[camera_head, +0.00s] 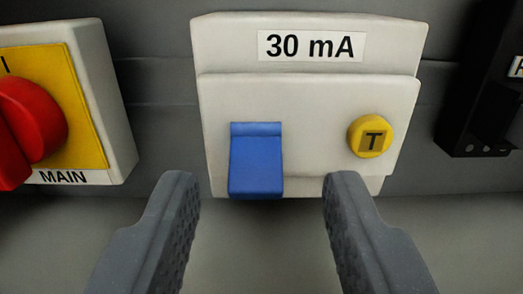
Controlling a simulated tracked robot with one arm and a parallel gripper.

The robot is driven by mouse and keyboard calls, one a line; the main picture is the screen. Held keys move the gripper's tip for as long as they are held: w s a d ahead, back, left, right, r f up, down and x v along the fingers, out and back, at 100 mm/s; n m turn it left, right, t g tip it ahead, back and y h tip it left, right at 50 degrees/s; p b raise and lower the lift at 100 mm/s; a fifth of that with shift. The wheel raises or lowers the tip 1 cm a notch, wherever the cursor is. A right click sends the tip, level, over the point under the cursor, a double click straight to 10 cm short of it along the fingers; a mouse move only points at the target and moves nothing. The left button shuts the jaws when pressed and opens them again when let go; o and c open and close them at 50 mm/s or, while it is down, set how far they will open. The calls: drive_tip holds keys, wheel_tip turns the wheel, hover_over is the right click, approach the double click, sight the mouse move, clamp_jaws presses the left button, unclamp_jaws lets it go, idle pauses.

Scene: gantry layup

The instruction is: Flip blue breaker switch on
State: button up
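The blue breaker switch (256,164) is a blue lever on the front of a white breaker module (309,110) labelled "30 mA". The lever hangs downward, its lower end reaching near the module's bottom edge. My gripper (261,186) is open and empty. Its two grey fingers stand apart in the lower part of the view, one to the left and one to the right of the lever. The fingers appear nearer to the camera than the lever, and no contact shows.
A round yellow "T" button (370,136) sits on the module, right of the lever. To the left is a red rotary knob (31,119) on a yellow plate marked "MAIN". A black device (487,95) stands at the right edge. Bare grey surface lies below.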

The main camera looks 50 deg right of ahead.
drive_tip(key=shift+w+d, duration=0.25)
drive_tip(key=shift+w, duration=0.15)
drive_tip(key=shift+s+a, duration=0.1)
drive_tip(key=shift+s, duration=0.05)
drive_tip(key=c, duration=0.8)
drive_tip(key=shift+f, duration=0.1)
clamp_jaws()
